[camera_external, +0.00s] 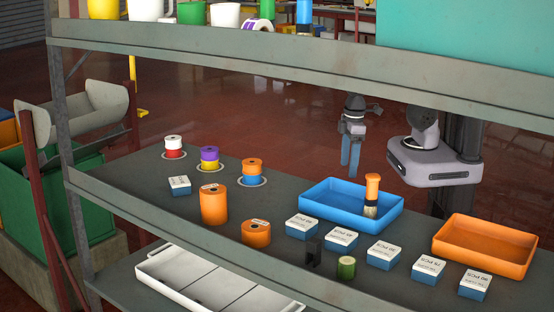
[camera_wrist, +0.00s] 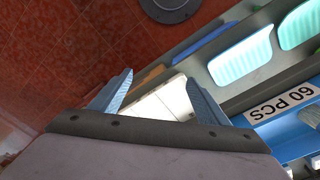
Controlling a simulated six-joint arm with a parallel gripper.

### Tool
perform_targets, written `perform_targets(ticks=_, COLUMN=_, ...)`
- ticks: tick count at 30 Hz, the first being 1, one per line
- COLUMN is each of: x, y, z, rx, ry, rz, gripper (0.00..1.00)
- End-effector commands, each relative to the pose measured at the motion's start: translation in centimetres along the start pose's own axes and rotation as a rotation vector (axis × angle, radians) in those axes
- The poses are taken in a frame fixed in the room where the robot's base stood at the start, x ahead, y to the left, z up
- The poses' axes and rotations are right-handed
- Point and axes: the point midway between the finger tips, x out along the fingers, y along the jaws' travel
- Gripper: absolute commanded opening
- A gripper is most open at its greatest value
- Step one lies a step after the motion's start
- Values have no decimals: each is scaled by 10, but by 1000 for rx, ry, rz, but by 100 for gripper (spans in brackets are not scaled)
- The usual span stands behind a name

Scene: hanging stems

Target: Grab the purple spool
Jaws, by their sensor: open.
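The purple spool (camera_external: 209,154) sits on top of a yellow spool (camera_external: 209,165), on a white ring mark on the middle shelf, left of centre in the external view. It stands between a white-over-red stack and an orange-over-blue stack. My gripper (camera_external: 350,170) has blue fingers pointing down behind the shelf, above the blue tray and well to the right of the purple spool. In the wrist view my gripper (camera_wrist: 160,82) is open with nothing held between the fingers. I cannot make out the purple spool in the wrist view.
A blue tray (camera_external: 390,222) holds an orange-handled brush (camera_external: 372,190). An orange tray (camera_external: 484,265) stands right. The upper shelf edge (camera_external: 300,70) hangs above.

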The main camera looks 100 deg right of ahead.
Motion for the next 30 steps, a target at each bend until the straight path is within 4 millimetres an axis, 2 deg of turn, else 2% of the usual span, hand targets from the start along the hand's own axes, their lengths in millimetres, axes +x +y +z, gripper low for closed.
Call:
perform_targets(ticks=2, x=5, y=11, z=-26, rx=-5, ry=63, rz=19, gripper=69)
perform_targets(ticks=5, x=10, y=32, z=-76, rx=-24, ry=186, rz=56, gripper=69)
perform_targets(ticks=7, x=11, y=52, z=-118, rx=-45, ry=292, rz=91, gripper=69)
perform_targets(ticks=12, x=3, y=103, z=-213, rx=-114, ry=554, rz=186, gripper=69)
perform_targets(ticks=15, x=-2, y=122, z=-255, rx=-137, ry=684, rz=217, gripper=69)
perform_targets(ticks=21, x=-2, y=135, z=-319, rx=-124, ry=945, rz=167, gripper=69)
perform_targets(ticks=24, x=-3, y=135, z=-343, rx=-125, ry=1077, rz=104, gripper=69)
perform_targets(ticks=30, x=-5, y=126, z=-366, rx=-132, ry=1271, rz=-46, gripper=69)
